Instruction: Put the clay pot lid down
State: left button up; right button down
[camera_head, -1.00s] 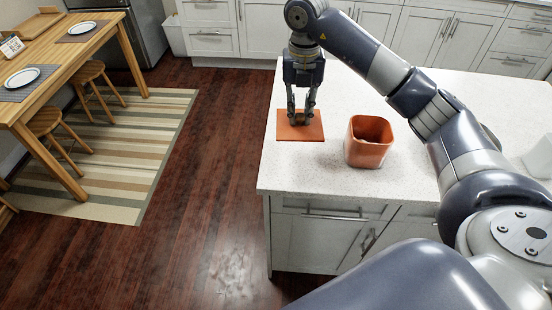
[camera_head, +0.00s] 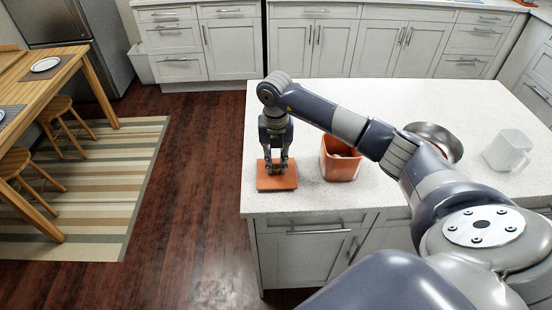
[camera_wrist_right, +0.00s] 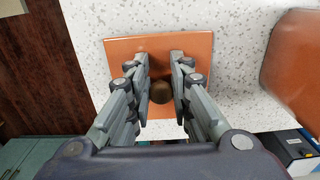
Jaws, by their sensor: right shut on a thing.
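The clay pot lid (camera_head: 277,183) is a flat square orange plate with a round brown knob (camera_wrist_right: 161,92). It is at the left end of the white counter, at or just above the surface; I cannot tell whether it touches. My right gripper (camera_head: 276,169) points down from above and is shut on the lid's knob. The right wrist view shows the gripper's fingers (camera_wrist_right: 161,90) on both sides of the knob. The clay pot (camera_head: 340,162) stands open just right of the lid, apart from it. My left gripper is not in view.
A metal bowl (camera_head: 437,140) stands behind my right arm, and a white mug (camera_head: 508,150) is farther right on the counter (camera_head: 400,95). The counter's left and front edges are close to the lid. The counter behind the pot is clear.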

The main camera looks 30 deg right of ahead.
jog(key=shift+f, duration=0.1)
jog(key=c, duration=1.4)
grip_release()
jog(key=shift+c, duration=0.2)
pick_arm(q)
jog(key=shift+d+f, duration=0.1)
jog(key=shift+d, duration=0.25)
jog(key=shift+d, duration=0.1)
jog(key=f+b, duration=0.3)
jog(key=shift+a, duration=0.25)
pick_arm(e)
notch_tip(320, 180, up, 12)
jog(key=shift+r, duration=0.2)
jog(key=shift+f, duration=0.1)
